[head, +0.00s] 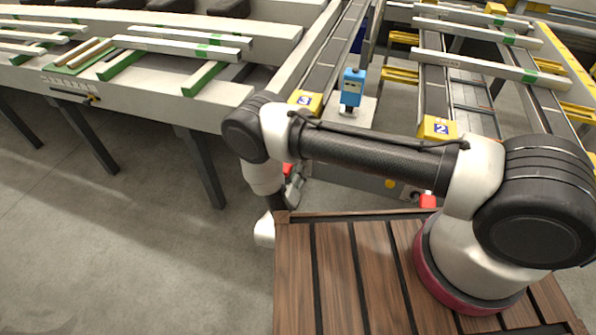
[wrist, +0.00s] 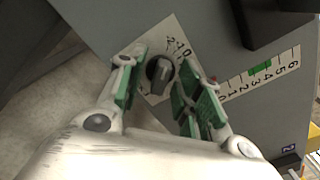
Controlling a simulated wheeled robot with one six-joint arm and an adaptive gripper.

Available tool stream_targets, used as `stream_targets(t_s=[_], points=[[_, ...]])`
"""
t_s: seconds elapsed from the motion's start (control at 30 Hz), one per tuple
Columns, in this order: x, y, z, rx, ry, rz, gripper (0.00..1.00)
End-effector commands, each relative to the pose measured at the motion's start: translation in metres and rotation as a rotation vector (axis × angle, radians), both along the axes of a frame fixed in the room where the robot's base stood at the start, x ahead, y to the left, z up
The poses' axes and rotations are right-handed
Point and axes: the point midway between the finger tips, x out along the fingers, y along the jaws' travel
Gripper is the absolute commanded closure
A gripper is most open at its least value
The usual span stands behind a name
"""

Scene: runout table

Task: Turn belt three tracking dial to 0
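The tracking dial (wrist: 160,72) is a dark round knob with a raised grey grip on a pale label plate (wrist: 180,32) in the wrist view. The plate carries printed digits that look like 2, 1 and 0 above the knob. The grip lies roughly up and down the picture; I cannot tell which digit it points to. My gripper (wrist: 161,80) is open, with one green-padded finger on each side of the knob. I cannot tell whether either pad touches it. In the head view my gripper (head: 292,190) hangs beside the belt frame, partly hidden by my arm, and the dial is hidden.
A numbered scale (wrist: 262,72) with a green mark lies right of the dial on the grey panel (wrist: 225,40). Yellow signs show 3 (head: 306,101) and 2 (head: 438,128). A blue device (head: 353,82) stands between belts. The left table (head: 150,95) carries boards; open floor lies below.

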Motion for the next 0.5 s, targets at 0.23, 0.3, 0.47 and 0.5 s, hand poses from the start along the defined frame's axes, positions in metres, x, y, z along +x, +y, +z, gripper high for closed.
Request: stream_targets(t_s=[0.23,0.3,0.47,0.5], points=[[-0.0001,-0.0001,0.0001,0.0,-0.001,-0.001,0.89],[-0.0001,-0.0001,0.0001,0.0,-0.001,-0.001,1.0],[-0.0002,-0.0002,0.0001,0.0,0.0,0.0,1.0],[-0.0002,-0.0002,0.0001,0.002,-0.001,0.0,1.0]])
